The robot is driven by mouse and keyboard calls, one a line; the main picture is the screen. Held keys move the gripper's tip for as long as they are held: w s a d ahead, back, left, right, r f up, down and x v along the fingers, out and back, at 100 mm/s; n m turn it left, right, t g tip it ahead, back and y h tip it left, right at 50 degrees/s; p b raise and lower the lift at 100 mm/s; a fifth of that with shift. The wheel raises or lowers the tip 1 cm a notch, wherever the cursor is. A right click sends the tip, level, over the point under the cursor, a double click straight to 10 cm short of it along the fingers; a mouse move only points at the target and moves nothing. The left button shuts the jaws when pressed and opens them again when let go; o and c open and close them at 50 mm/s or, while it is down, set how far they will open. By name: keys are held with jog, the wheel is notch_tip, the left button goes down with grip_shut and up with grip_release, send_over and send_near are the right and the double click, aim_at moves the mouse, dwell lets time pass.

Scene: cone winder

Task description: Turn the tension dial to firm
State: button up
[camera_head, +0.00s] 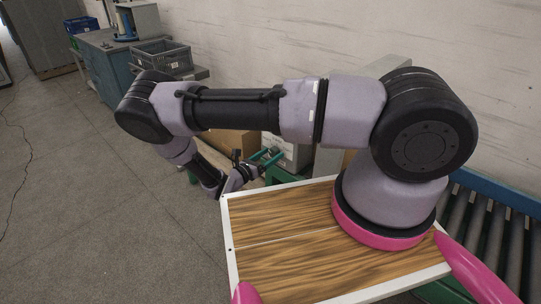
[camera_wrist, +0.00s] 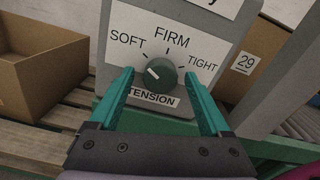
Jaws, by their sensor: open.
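The tension dial (camera_wrist: 161,73) is a dark round knob on the grey front panel (camera_wrist: 205,28) in the wrist view. Its white mark points up and left, toward the word SOFT. FIRM is printed above the dial, TIGHT to the upper right and TENSION below. My gripper (camera_wrist: 158,82) is open, with one teal finger left of the dial and one right of it. Gaps show between the fingers and the dial in the picture; the depth is hard to tell. In the head view my gripper (camera_head: 270,158) reaches down near the winder, and the dial cannot be made out.
An open cardboard box (camera_wrist: 38,65) stands on wooden slats left of the panel. Another box (camera_wrist: 247,62) labelled 29 is at the right, behind a grey post (camera_wrist: 275,85). In the head view a roller conveyor (camera_head: 500,235) lies at right; the floor (camera_head: 80,200) at left is clear.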

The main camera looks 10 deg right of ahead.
jog(key=shift+w+d, duration=0.1)
jog(key=shift+d, duration=0.1)
jog(key=shift+c, duration=0.3)
grip_shut()
jog(key=shift+m, duration=0.4)
jog(key=m, duration=0.5)
jog(key=shift+m, duration=0.3)
jog(key=m, duration=0.5)
jog(key=shift+m, duration=0.3)
